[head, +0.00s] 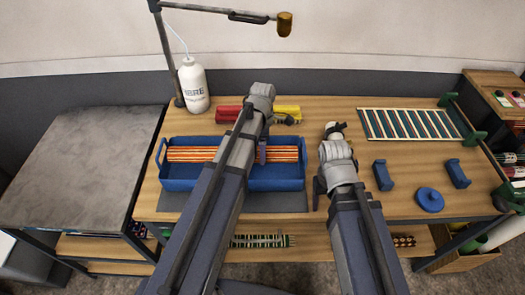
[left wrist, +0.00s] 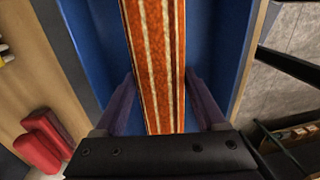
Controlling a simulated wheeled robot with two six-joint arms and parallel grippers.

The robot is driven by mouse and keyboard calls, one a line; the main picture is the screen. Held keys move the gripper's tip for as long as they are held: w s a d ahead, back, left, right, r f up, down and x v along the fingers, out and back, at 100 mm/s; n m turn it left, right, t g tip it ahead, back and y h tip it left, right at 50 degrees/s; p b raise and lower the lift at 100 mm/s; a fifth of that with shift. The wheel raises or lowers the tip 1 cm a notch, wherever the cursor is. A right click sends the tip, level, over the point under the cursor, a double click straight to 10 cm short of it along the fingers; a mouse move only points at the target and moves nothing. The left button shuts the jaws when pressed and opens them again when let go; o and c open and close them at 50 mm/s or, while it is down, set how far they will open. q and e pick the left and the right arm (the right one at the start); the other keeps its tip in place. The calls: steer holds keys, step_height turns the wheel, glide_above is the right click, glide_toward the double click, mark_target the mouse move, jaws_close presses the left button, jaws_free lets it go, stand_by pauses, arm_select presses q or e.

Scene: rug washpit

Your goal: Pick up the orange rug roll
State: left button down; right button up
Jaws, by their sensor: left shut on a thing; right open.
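The orange rug roll (head: 190,154), striped with cream, lies lengthwise along the blue tray (head: 180,184) on the workbench. My left gripper (head: 262,152) reaches down over the roll's middle, which my arm partly hides. In the left wrist view the roll (left wrist: 156,60) runs between the two purple fingers of my left gripper (left wrist: 160,100), which is shut on it. Blue tray floor (left wrist: 205,50) shows on both sides of it. I cannot tell whether the roll touches the tray floor. My right gripper (head: 319,190) is open and apart, right of the tray; its fingertips are hard to make out.
Red (head: 228,114) and yellow (head: 290,111) rolls lie behind the tray. A white bottle (head: 193,86) stands behind left. A striped rack (head: 410,124), blue blocks (head: 382,175) and a round blue knob (head: 429,199) are at right. A grey table (head: 75,160) adjoins at left, clear.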

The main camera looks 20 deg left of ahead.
step_height(320, 180, up, 14)
steer(key=p, duration=1.2)
steer(key=shift+p, duration=0.4)
